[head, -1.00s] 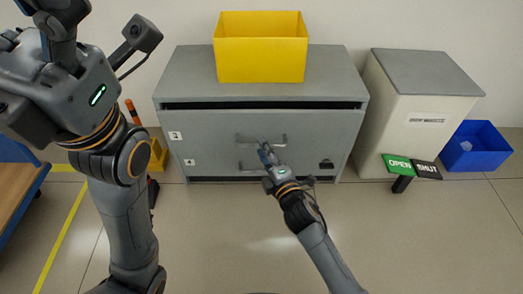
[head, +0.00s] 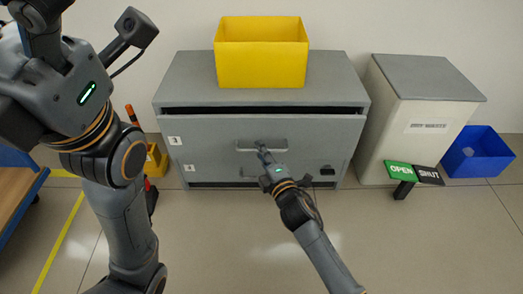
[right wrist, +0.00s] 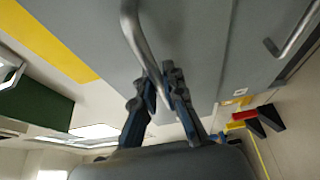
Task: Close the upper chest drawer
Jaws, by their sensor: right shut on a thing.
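The grey chest (head: 190,70) stands against the wall, with its upper drawer (head: 215,140) facing me. A dark gap runs along the drawer's top edge under the chest top. My right gripper (head: 261,148) is at the upper drawer's bar handle (head: 278,144). In the right wrist view its two fingers (right wrist: 161,90) are shut on the metal handle (right wrist: 135,32). The lower handle (head: 250,172) is partly hidden behind my right gripper. My left gripper (head: 42,14) is raised at the top left, and its fingertips are cut off by the frame.
A yellow bin (head: 262,65) sits on the chest top. To the right stand a pale cabinet (head: 400,115), OPEN (head: 399,171) and SHUT (head: 428,174) signs, and a blue bin (head: 480,155). A wooden-topped cart (head: 12,190) is at the left. The floor before the chest is clear.

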